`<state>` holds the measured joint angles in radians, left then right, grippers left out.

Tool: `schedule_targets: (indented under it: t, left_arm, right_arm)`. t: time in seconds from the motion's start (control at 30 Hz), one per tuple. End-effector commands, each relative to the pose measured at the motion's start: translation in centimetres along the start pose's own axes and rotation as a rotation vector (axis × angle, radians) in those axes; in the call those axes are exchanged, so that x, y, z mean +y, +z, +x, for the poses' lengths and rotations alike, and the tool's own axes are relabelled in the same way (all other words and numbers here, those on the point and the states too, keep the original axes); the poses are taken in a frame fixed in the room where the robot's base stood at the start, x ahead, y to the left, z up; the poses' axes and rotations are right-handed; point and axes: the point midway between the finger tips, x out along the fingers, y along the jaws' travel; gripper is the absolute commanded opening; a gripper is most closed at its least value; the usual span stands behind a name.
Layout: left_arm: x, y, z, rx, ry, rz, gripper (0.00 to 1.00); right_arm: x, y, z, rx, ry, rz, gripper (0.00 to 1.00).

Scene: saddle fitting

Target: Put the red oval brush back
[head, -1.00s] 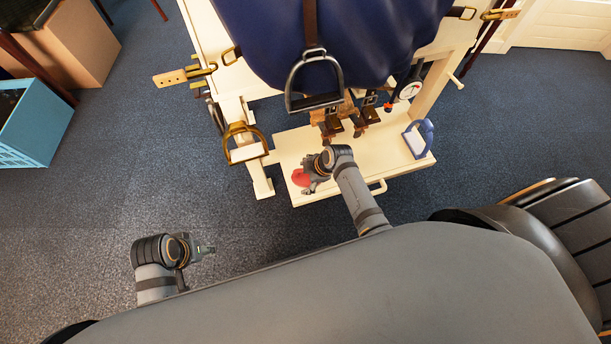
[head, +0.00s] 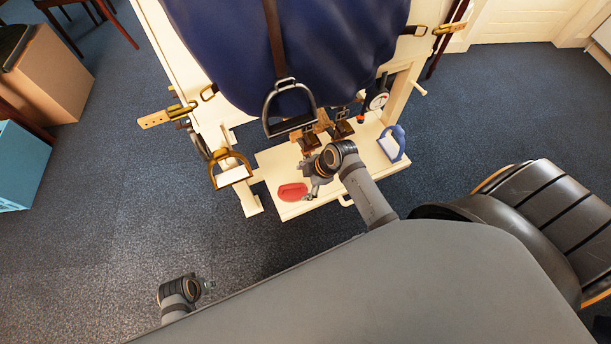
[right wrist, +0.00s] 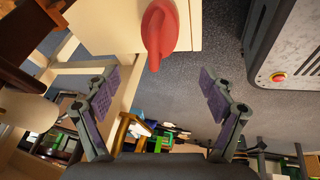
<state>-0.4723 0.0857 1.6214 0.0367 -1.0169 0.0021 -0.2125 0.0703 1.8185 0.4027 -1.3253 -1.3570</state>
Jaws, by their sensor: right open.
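The red oval brush (head: 292,192) lies on the left end of the cream shelf board (head: 270,164) in the head view. In the right wrist view the brush (right wrist: 160,32) lies at the board's edge, at top centre, beyond my fingertips. My right gripper (head: 313,190) is just right of the brush in the head view. In the right wrist view its two fingers (right wrist: 160,92) are wide apart with nothing between them. My left gripper (head: 207,286) is low at the left over the floor, far from the brush; its fingers are too small to read.
A dark blue saddle cover (head: 300,50) hangs on the cream stand above the board, with a stirrup (head: 290,105) low in front. A brass stirrup (head: 228,170) hangs at the left. A blue-handled item (head: 391,144) stands at the board's right end.

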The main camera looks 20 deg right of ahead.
Motion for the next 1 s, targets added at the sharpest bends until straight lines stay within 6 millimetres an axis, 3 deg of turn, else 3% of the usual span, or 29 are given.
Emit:
schedule_targets:
  t: [0.27,0.37,0.5,0.6,0.7,1.0]
  left_arm:
    - [0.0,0.0,0.0,0.000,0.000,0.000,0.40]
    - [0.0,0.0,0.0,0.000,0.000,0.000,0.40]
    - [0.0,0.0,0.0,0.001,0.000,0.000,0.40]
    - [0.0,-0.1,0.0,0.001,0.000,0.000,0.40]
    - [0.0,-0.1,-0.1,0.001,0.001,0.000,0.40]
    - [0.0,0.0,-0.1,0.000,0.001,0.000,0.40]
  right_arm:
    - [-0.5,0.6,0.4,-0.013,-0.003,0.042,0.83]
    - [-2.6,3.3,1.9,-0.082,-0.005,0.257,0.83]
    - [-7.6,9.2,4.4,-0.231,0.047,0.719,0.83]
    - [-10.9,12.6,5.3,-0.311,0.114,0.993,0.83]
    - [-13.2,14.8,5.8,-0.356,0.172,1.171,0.83]
    - [-14.2,15.9,5.9,-0.373,0.211,1.270,0.83]
